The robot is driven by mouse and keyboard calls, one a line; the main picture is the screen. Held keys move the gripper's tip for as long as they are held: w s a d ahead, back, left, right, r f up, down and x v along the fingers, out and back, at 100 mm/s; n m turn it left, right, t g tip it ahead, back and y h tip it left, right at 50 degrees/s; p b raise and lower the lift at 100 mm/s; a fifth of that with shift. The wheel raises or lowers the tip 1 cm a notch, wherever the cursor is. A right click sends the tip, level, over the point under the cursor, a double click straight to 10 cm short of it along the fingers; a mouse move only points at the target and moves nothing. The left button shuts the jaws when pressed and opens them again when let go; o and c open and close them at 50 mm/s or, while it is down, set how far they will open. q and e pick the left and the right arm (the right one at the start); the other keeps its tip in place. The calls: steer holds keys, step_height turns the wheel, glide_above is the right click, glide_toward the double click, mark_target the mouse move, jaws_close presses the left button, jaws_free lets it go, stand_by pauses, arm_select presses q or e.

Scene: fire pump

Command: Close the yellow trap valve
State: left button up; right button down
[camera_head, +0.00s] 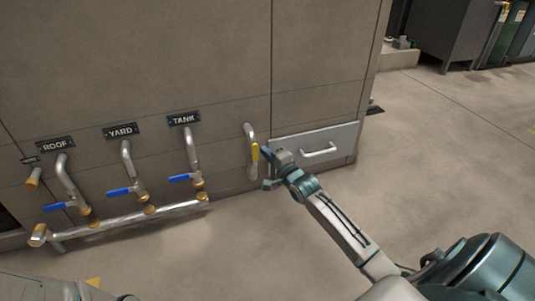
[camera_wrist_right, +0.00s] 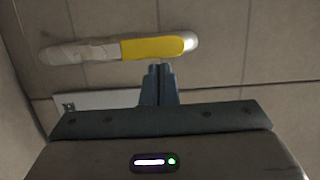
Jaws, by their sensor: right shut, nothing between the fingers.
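The yellow trap valve handle (camera_head: 255,152) is on a bent metal pipe (camera_head: 249,131) that comes out of the wall, right of the TANK pipe. In the head view the handle stands roughly upright along the pipe. In the right wrist view the yellow handle (camera_wrist_right: 152,47) lies across the upper middle, in line with the pipe. My right gripper (camera_head: 264,168) is just right of the handle. Its fingers (camera_wrist_right: 159,72) are shut and empty, with tips close below the handle; I cannot tell whether they touch it. My left gripper is not in view.
Pipes labelled ROOF (camera_head: 55,144), YARD (camera_head: 120,131) and TANK (camera_head: 183,118) with blue handles run into a low horizontal manifold (camera_head: 120,222) at left. A panel with a bar handle (camera_head: 319,152) is right of the valve. Floor at right is clear.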

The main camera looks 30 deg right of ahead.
steer(key=shift+a+r+n+p, duration=0.2)
steer(key=shift+n+p, duration=0.1)
steer(key=shift+p, duration=0.25)
